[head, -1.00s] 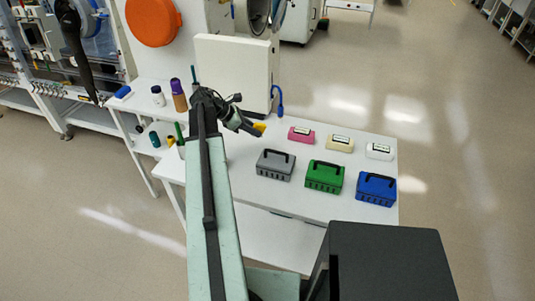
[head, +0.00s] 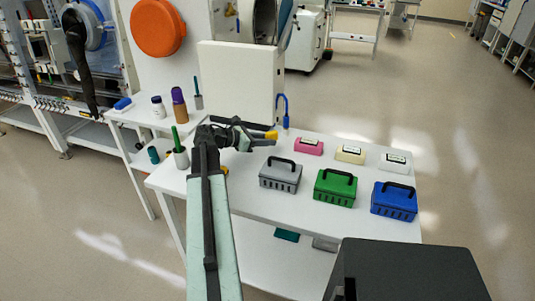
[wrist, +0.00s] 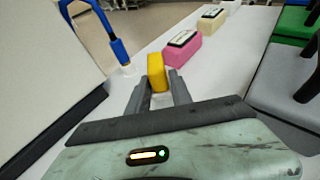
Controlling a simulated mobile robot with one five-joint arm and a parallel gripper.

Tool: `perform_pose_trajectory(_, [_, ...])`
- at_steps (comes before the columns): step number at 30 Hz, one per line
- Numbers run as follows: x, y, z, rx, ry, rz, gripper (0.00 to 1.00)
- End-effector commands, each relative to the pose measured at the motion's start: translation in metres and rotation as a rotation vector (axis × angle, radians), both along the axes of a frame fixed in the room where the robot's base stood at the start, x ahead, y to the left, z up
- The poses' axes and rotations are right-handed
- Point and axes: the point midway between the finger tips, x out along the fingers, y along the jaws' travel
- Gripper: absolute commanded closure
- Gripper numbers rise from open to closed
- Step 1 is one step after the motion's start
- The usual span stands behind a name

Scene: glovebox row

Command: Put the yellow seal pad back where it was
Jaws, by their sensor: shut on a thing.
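The yellow seal pad (head: 271,135) is a small yellow block held at the tip of my gripper (head: 262,139), above the white table. In the wrist view the pad (wrist: 156,72) stands between the two grey fingers of my gripper (wrist: 158,92), which are shut on it. Its lower part is hidden by the fingers. The pad is left of the pink block (head: 308,146) and near the blue hooked stand (head: 283,110), touching neither as far as I can tell.
A cream block (head: 350,154) and a white block (head: 395,162) continue the row. Grey (head: 280,175), green (head: 335,187) and blue (head: 394,200) handled boxes stand in front. A tall white panel (head: 238,85) rises behind my gripper.

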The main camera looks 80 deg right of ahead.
Motion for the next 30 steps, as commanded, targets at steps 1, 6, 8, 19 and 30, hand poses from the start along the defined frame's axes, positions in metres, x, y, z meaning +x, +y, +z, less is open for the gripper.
perform_pose_trajectory(1, [0.000, 0.000, -0.007, 0.000, 0.000, 0.000, 1.00])
perform_pose_trajectory(6, [0.000, 0.000, -0.037, 0.000, 0.000, -0.001, 1.00])
perform_pose_trajectory(8, [0.000, 0.000, -0.040, 0.000, 0.000, -0.001, 1.00])
perform_pose_trajectory(19, [-0.001, 0.000, -0.035, 0.000, -0.001, -0.002, 0.52])
perform_pose_trajectory(30, [0.017, 0.012, -0.024, 0.001, 0.000, 0.001, 0.52])
